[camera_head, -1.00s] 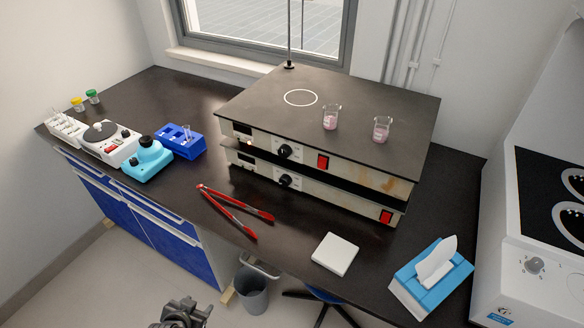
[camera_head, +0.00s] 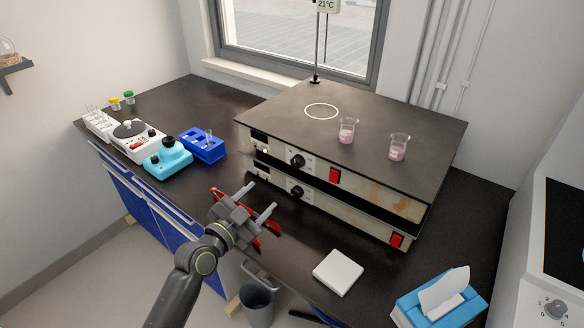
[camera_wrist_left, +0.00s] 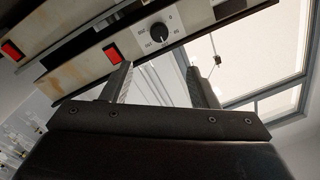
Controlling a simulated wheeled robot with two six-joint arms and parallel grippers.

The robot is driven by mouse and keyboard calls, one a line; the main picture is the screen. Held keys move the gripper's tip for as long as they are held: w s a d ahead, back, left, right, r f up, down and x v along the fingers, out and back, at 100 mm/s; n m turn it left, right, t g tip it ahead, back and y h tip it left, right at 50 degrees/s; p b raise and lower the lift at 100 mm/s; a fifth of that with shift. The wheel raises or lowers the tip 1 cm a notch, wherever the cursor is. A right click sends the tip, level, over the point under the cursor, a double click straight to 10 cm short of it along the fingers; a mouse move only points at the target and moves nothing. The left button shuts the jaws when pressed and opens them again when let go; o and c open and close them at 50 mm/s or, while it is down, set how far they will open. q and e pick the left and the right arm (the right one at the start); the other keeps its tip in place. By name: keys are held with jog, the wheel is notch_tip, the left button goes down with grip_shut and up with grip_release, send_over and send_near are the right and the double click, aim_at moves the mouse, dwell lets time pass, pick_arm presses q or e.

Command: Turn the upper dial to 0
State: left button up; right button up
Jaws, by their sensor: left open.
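The upper dial (camera_head: 297,161) is a black round knob on the front of the upper hot plate (camera_head: 378,194). It also shows in the left wrist view (camera_wrist_left: 158,32), above the fingers, with printed numbers around it; its exact pointer setting is too small to read. A lower dial (camera_head: 297,192) sits on the unit beneath. My left gripper (camera_head: 262,199) is open and empty, in front of and to the left of the dials, not touching them. In the left wrist view its two fingers (camera_wrist_left: 160,82) stand apart with the upper dial between their directions. My right gripper is not in view.
Red-handled tongs (camera_head: 262,222) lie under my left gripper. Red switches (camera_head: 335,175) are right of the dials. Two beakers (camera_head: 398,148) stand on the upper plate. A white pad (camera_head: 338,272) and a tissue box (camera_head: 438,300) lie at the front right; a blue rack (camera_head: 204,148) is left.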

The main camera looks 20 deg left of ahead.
aim_at(295, 164)
pick_arm(q)
jog(key=p+x, duration=0.1)
jog(key=x, duration=1.3)
jog(key=shift+w+d+f, duration=0.1)
jog(key=shift+w, duration=0.2)
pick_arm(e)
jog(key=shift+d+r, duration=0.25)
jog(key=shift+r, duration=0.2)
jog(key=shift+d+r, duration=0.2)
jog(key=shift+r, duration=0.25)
pick_arm(q)
jog(key=c, duration=1)
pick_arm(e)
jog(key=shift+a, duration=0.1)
